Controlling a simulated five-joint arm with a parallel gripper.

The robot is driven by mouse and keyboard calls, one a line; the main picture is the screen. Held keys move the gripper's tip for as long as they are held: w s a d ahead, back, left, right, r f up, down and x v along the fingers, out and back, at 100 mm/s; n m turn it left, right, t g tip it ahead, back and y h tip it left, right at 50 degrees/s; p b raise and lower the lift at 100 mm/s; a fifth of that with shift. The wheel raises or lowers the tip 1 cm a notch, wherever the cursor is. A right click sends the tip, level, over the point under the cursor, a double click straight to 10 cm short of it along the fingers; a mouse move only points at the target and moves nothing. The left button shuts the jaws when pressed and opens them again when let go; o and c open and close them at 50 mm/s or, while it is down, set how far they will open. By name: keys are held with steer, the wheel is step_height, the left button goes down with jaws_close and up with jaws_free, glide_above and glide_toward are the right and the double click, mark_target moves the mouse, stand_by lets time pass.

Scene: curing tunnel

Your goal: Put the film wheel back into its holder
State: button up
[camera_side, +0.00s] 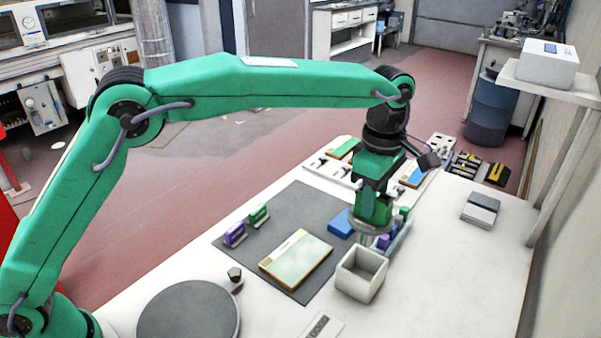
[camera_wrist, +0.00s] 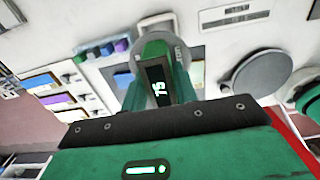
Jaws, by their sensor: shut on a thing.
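My gripper (camera_side: 372,226) points down above the back edge of the open white box (camera_side: 361,280), near the right of the dark mat. It is shut on the film wheel, a grey disc (camera_wrist: 152,46) between the green fingers in the wrist view. A dark piece marked "75" shows there too, in front of the disc. In the side view only a sliver of the disc shows below the fingers, and its lower edge is hard to make out. I cannot tell for sure which thing is the wheel's holder.
A rack with purple and green blocks (camera_wrist: 103,49) stands close beside the gripper. A framed panel (camera_side: 297,257) lies on the dark mat (camera_side: 300,205). A round grey plate (camera_side: 189,310) is at the near left. The table's right side is mostly clear.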

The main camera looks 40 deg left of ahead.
steer(key=shift+f, duration=5.9)
steer(key=o, duration=1.5)
steer(key=shift+o, duration=0.2)
steer(key=shift+r, duration=0.1)
steer(key=shift+r, duration=3.4)
